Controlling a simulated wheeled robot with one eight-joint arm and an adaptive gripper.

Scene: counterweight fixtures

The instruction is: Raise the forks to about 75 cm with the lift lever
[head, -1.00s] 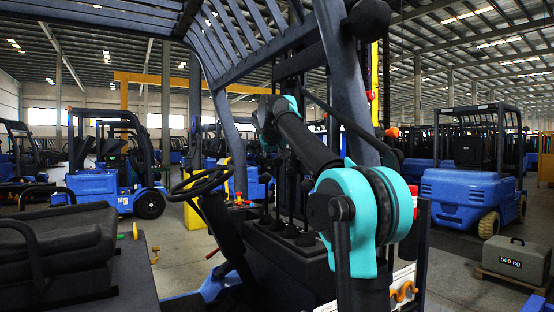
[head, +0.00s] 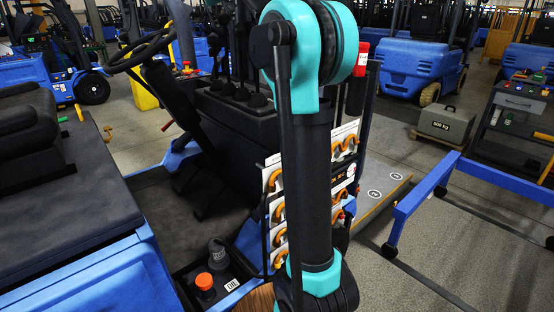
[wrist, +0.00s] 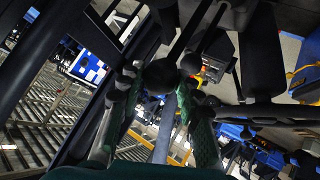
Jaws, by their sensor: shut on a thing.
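In the wrist view, my gripper (wrist: 160,82) has its two green-padded fingers closed on a round black lever knob (wrist: 160,76). A second black knob (wrist: 191,65) is close beside it on the right. In the head view, a row of black levers with rubber boots (head: 240,94) stands on the dark console (head: 215,115) of the forklift. My arm covers the right end of that row, and my gripper is out of sight there. I cannot tell from the frames which lever is held. The forks do not show in either view.
The steering wheel (head: 140,52) and seat (head: 30,125) are left of the levers. A blue rail frame (head: 420,195), a 500 kg weight (head: 446,124) and a dark tool cart (head: 510,120) stand to the right. Other blue forklifts (head: 415,60) are behind.

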